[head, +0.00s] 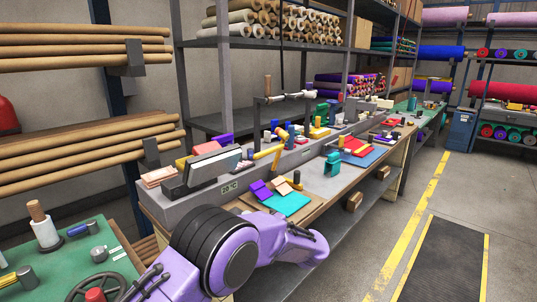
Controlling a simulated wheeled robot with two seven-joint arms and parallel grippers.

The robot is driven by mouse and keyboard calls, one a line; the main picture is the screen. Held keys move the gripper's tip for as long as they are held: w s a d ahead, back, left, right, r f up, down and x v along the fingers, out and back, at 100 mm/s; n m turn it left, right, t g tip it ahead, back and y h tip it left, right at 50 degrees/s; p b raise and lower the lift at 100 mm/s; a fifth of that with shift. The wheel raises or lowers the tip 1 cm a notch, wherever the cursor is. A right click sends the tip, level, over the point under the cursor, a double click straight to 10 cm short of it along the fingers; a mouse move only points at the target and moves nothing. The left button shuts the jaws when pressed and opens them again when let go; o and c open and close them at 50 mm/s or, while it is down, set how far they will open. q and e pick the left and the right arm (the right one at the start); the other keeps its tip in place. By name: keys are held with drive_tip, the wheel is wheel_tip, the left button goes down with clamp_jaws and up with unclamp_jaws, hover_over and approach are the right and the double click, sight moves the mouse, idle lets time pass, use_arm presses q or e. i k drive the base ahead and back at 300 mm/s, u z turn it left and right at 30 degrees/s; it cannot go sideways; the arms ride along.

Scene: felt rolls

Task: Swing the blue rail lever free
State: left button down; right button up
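A long grey rail (240,183) runs along the back of the workbench, with several small coloured handles and blocks on it. A yellow lever-like arm (268,152) stands up from it near the middle. Small blue pieces (274,125) show behind the yellow arm, but they are too small to tell whether one is the blue rail lever. A purple and black arm of mine crosses the lower middle, in front of the bench. Its gripper does not show clearly, and my other gripper is out of the picture.
A teal sheet (286,203) and a teal clamp-like block (332,164) lie on the bench. A green table (60,262) with a handwheel and a blue-handled tool (78,231) is at the lower left. Shelves with rolls stand behind.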

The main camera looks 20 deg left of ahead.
sight(250, 151)
drive_tip(key=i, duration=1.3)
